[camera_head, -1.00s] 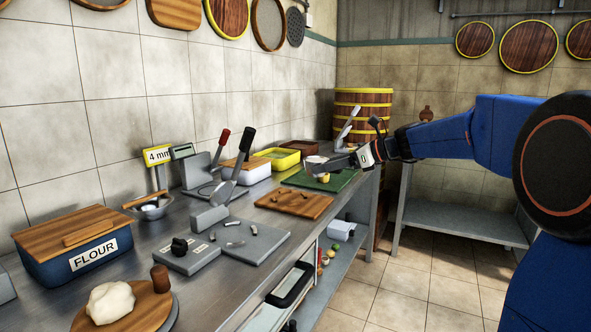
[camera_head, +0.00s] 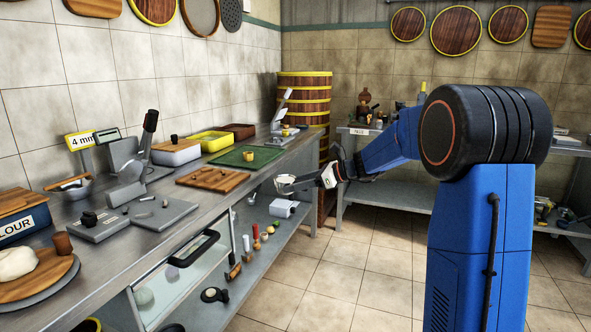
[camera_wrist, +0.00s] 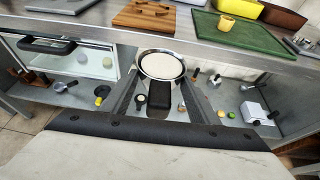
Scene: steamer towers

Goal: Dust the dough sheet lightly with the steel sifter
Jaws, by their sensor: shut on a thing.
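The steel sifter (camera_head: 285,190) is a round metal bowl with a pale, flour-like fill. It also shows in the wrist view (camera_wrist: 162,66), held level with its black handle between my fingers. My gripper (camera_head: 312,181) is shut on that handle, in front of the counter's front edge and clear of the counter top; in the wrist view (camera_wrist: 159,92) the lower shelf lies below. A white dough lump (camera_head: 14,262) sits on a round wooden board at the left. I cannot make out a flat dough sheet in either view.
The steel counter (camera_head: 150,228) holds a wooden board (camera_head: 200,181) with small pieces, a green mat (camera_head: 236,160), a yellow tray (camera_head: 210,138) and a blue flour box (camera_head: 20,222). Small items crowd the shelf below. The tiled floor (camera_head: 330,285) in front is open.

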